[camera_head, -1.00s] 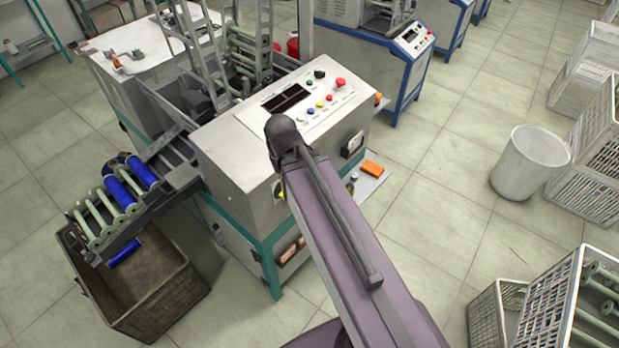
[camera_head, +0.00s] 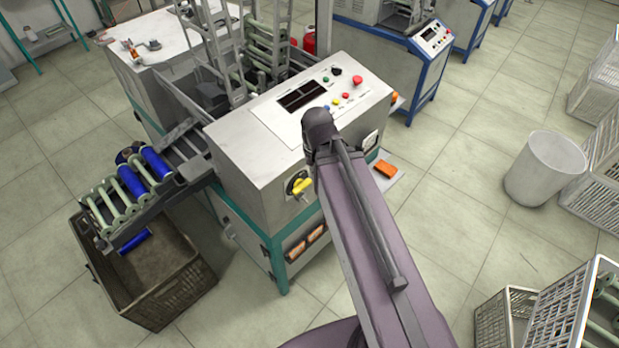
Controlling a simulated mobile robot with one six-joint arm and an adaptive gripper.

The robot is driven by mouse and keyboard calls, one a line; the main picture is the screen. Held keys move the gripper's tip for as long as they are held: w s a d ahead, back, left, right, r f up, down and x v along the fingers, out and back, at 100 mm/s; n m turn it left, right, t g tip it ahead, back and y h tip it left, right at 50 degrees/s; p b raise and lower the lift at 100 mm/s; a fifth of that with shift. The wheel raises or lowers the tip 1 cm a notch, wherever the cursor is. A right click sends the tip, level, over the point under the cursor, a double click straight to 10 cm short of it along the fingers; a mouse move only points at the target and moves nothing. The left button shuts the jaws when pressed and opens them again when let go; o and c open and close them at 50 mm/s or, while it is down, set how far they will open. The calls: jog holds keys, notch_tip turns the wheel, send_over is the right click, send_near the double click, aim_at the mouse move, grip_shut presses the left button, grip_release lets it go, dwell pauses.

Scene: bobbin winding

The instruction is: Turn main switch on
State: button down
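The winding machine (camera_head: 240,160) stands in the middle of the view, a grey cabinet on a teal frame. A yellow rotary switch (camera_head: 300,186) on a dark round plate sits on its front face, just left of my arm; it looks like the main switch. Its knob appears roughly level, tilted slightly. The sloped top panel (camera_head: 268,118) carries a dark display, several coloured buttons, a black knob and a red mushroom button (camera_head: 357,81). My purple arm crosses in front of the machine's right part. My gripper cannot be made out.
A crate (camera_head: 150,290) stands below a rack of blue and green bobbins (camera_head: 133,183) at left. A white bin (camera_head: 543,168) and white crates (camera_head: 530,318) stand at right. An orange item (camera_head: 384,168) lies on a side shelf. The floor between machine and bin is clear.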

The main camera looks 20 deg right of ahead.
jog(key=m, duration=0.1)
notch_tip(320, 180, up, 4)
jog(key=m+p, duration=0.4)
jog(key=m, duration=0.7)
send_over(308, 182)
jog(key=shift+s+r, duration=0.1)
jog(key=shift+f, duration=0.25)
notch_tip(308, 182, down, 14)
jog(key=b, duration=1.4)
jog(key=shift+r, duration=0.25)
